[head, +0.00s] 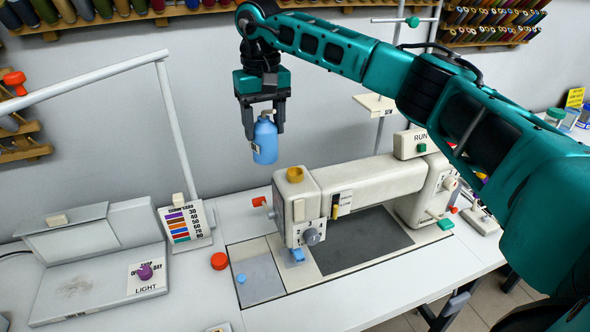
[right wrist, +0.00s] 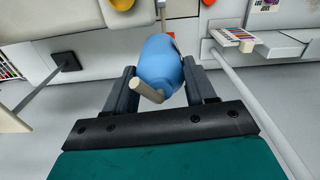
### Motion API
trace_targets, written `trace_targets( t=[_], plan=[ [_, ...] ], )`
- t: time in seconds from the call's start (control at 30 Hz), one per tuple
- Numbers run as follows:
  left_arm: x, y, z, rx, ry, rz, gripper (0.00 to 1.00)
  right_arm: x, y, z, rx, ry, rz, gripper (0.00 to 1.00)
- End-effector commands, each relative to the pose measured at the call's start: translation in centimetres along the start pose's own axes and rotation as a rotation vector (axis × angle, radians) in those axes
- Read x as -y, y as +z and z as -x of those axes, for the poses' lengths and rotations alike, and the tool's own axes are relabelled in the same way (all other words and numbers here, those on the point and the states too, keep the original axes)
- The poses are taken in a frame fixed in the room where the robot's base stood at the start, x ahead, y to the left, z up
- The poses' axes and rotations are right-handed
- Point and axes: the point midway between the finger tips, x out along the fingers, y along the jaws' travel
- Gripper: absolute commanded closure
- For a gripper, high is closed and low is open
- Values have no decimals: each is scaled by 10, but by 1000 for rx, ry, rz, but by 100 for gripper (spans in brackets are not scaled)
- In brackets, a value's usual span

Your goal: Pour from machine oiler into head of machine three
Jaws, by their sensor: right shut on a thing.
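The machine oiler is a blue bottle (head: 265,142) with a pale spout. My right gripper (head: 264,130) is shut on it and holds it in the air, roughly upright, above and a little left of the sewing machine's head. The oiler also shows in the right wrist view (right wrist: 160,68) between the fingers, its bent spout toward the camera. The cream sewing machine (head: 370,182) stands on the white table. Its head (head: 290,208) has a yellow cup-like opening (head: 295,174) on top, apart from the oiler. No machine number is readable. My left gripper is out of view.
A grey lamp arm (head: 175,130) rises left of the machine. A colour chart (head: 186,222), a red button (head: 219,261) and a light box (head: 100,262) are on the table's left. A thread stand (head: 376,104) rises behind the machine. Spool racks line the wall.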

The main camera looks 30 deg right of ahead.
Motion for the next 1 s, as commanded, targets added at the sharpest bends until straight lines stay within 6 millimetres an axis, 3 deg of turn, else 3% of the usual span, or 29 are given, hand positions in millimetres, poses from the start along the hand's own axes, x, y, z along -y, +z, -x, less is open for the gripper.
trace_targets(
  t=[0.43,0.83,1.0],
  plan=[
    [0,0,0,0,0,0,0,1,-3,2,13,6,-1,79],
    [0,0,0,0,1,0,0,2,-4,37,12,5,0,79],
    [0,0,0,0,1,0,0,2,-3,40,14,6,0,79]
  ],
)
